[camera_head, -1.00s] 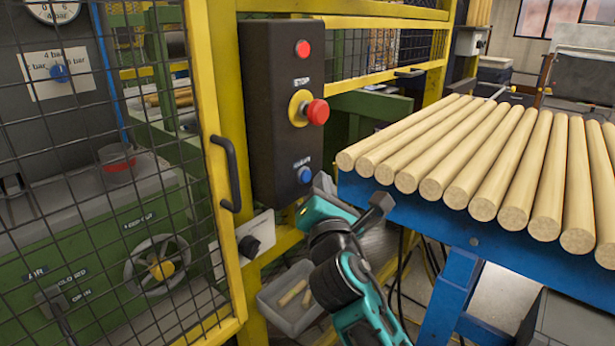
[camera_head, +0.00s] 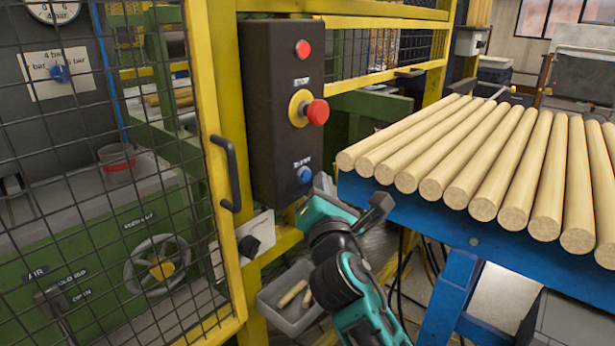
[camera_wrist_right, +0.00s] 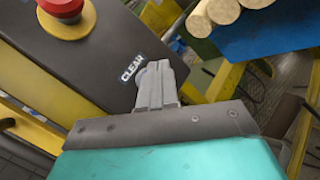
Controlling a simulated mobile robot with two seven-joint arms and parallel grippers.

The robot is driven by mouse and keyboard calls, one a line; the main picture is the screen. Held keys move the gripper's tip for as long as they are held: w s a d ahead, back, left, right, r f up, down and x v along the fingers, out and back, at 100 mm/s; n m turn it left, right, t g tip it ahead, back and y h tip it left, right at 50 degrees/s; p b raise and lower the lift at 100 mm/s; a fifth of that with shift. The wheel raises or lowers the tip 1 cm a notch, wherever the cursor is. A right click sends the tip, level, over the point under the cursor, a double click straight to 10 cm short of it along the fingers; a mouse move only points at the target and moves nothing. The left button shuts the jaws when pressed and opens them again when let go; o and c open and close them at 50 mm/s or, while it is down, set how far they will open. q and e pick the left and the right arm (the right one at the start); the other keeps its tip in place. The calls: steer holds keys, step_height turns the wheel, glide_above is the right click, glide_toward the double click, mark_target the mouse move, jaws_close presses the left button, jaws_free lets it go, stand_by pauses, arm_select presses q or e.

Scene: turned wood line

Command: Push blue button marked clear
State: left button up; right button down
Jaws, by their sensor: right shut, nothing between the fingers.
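The blue button (camera_head: 304,175) sits low on a dark control box (camera_head: 268,110), under a small label. In the right wrist view the label reads CLEAR (camera_wrist_right: 131,67), and the button itself is hidden behind my fingers. My right gripper (camera_head: 322,184) is shut and empty, its fingertips just right of and slightly below the button in the head view. In the right wrist view the closed fingers (camera_wrist_right: 156,80) cover the spot beside the label. I cannot tell whether they touch the button. My left gripper is not in view.
A red mushroom button (camera_head: 317,112) on a yellow collar and a red button (camera_head: 303,49) sit higher on the box. A blue rack (camera_head: 400,207) of wooden rods stands close right. A yellow mesh door with a black handle (camera_head: 230,172) stands left. A grey bin (camera_head: 270,306) lies below.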

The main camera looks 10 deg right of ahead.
steer(key=shift+w+a, duration=0.1)
steer(key=shift+w+a, duration=0.2)
steer(key=shift+w, duration=0.05)
stand_by(0.3)
steer(key=shift+w+a, duration=0.2)
steer(key=shift+w, duration=0.1)
stand_by(0.6)
stand_by(0.4)
steer(key=shift+s+d+p, duration=0.45)
steer(key=shift+s+p, duration=0.2)
steer(key=s+d+p, duration=0.1)
steer(key=s, duration=0.1)
steer(key=s+d+p, duration=0.1)
steer(key=s+d, duration=0.1)
stand_by(0.3)
